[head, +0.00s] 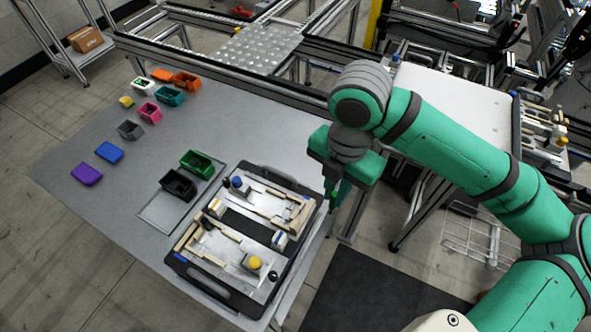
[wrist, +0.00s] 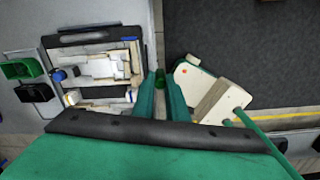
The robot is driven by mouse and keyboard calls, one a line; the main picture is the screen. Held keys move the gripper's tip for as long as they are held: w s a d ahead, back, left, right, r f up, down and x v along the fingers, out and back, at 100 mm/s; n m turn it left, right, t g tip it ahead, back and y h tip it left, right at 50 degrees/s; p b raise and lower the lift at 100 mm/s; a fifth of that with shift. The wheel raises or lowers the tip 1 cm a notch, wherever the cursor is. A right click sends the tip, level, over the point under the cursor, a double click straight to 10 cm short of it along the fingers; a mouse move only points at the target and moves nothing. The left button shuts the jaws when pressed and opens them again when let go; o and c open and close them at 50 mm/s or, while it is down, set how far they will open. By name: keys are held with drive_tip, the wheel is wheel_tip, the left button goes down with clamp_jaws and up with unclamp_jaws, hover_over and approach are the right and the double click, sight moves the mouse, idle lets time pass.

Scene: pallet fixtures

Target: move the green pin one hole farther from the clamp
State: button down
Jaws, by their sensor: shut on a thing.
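The fixture pallet (head: 232,222) is a dark tray with handles, lying on the grey table and holding two pale fixture plates; it also shows at left in the wrist view (wrist: 90,36). My gripper (head: 331,203) hangs past the pallet's right edge in the head view, apart from it. In the wrist view my gripper (wrist: 161,82) is shut on the green pin (wrist: 160,78), which shows between the fingertips. The pin cannot be made out in the head view. A yellow knob (head: 255,262) and a blue knob (head: 237,181) stand on the plates. I cannot tell which part is the clamp, and the holes are too small to see.
A green bin (head: 196,163) and a black bin (head: 178,184) stand left of the pallet. Several small coloured bins, among them a purple one (head: 87,174), stand farther left. The table (head: 75,195) is clear between them. A dark mat (head: 365,285) lies on the floor.

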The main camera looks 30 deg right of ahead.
drive_tip(key=w+a+f+n, duration=0.2)
drive_tip(key=w+a, duration=0.2)
drive_tip(key=w, duration=0.5)
drive_tip(key=shift+d+f, duration=0.1)
drive_tip(key=shift+f, duration=3.6)
drive_tip(key=shift+s, duration=0.15)
